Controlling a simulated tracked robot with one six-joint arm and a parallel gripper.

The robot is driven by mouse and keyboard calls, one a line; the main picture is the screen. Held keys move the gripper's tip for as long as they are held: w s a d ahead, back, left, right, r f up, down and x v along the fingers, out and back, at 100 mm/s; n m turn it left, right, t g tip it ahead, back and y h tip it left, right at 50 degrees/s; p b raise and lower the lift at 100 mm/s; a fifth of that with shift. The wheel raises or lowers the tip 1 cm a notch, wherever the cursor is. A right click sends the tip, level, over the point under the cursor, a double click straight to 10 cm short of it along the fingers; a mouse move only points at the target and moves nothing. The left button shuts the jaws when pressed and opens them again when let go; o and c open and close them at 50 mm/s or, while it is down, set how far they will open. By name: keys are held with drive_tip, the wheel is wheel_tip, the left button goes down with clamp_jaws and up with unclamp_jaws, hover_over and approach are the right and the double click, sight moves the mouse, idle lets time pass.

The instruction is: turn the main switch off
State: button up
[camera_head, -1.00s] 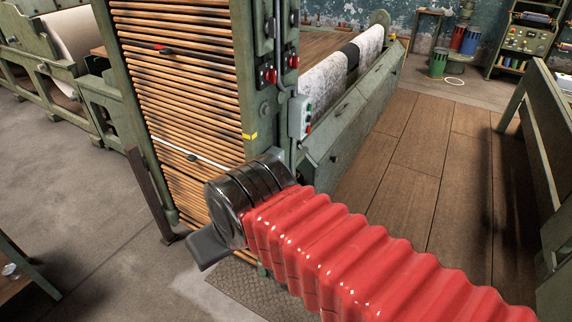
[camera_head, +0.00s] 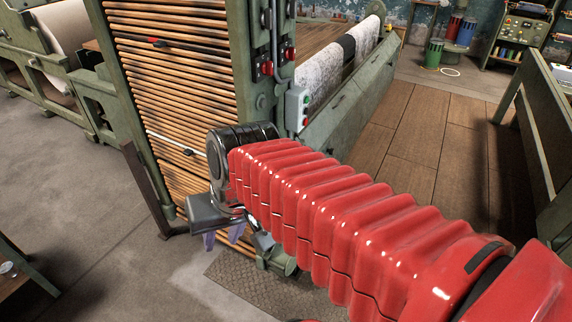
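Two red switches are on the green post of the loom-like machine: one on the front face (camera_head: 266,68) and one further right (camera_head: 290,54). A grey box (camera_head: 297,108) with a green and a red button is below them. I cannot tell which is the main switch or how it is set. My gripper (camera_head: 223,238) is at the end of my red, ribbed arm, low in front of the slats and well below the switches. Two purplish fingertips show with a gap between them, empty. The rest of the gripper is hidden behind its dark housing.
Wooden slats (camera_head: 180,90) fill the machine's frame left of the post. A dark upright bar (camera_head: 148,190) stands at its left. Wooden floor (camera_head: 410,140) is clear to the right, beside a green bench frame (camera_head: 545,130).

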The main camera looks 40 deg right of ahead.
drive_tip(key=w+d+f+m+t+y, duration=0.1)
drive_tip(key=w+d+f+m+y, duration=0.3)
drive_tip(key=w+d+m, duration=0.35)
drive_tip(key=w+d+f+m+t+y, duration=0.2)
drive_tip(key=w+d+f+m+y, duration=0.3)
drive_tip(key=d+m, duration=0.4)
drive_tip(key=d+f+m+t+h, duration=0.1)
drive_tip(key=d+f+m+t, duration=0.2)
drive_tip(key=d, duration=0.5)
drive_tip(key=s+d+f+m+t+h, duration=0.1)
drive_tip(key=d+f+m+t+h, duration=0.1)
drive_tip(key=d+m, duration=0.3)
drive_tip(key=s+d+f+m+t+h, duration=0.1)
drive_tip(key=d+f+m+t, duration=0.3)
drive_tip(key=d, duration=0.8)
drive_tip(key=shift+s+m+t, duration=0.15)
drive_tip(key=shift+m+t, duration=0.2)
drive_tip(key=shift+t, duration=0.25)
drive_tip(key=shift+a, duration=0.1)
drive_tip(key=x, duration=1.3)
drive_tip(key=shift+w, duration=0.45)
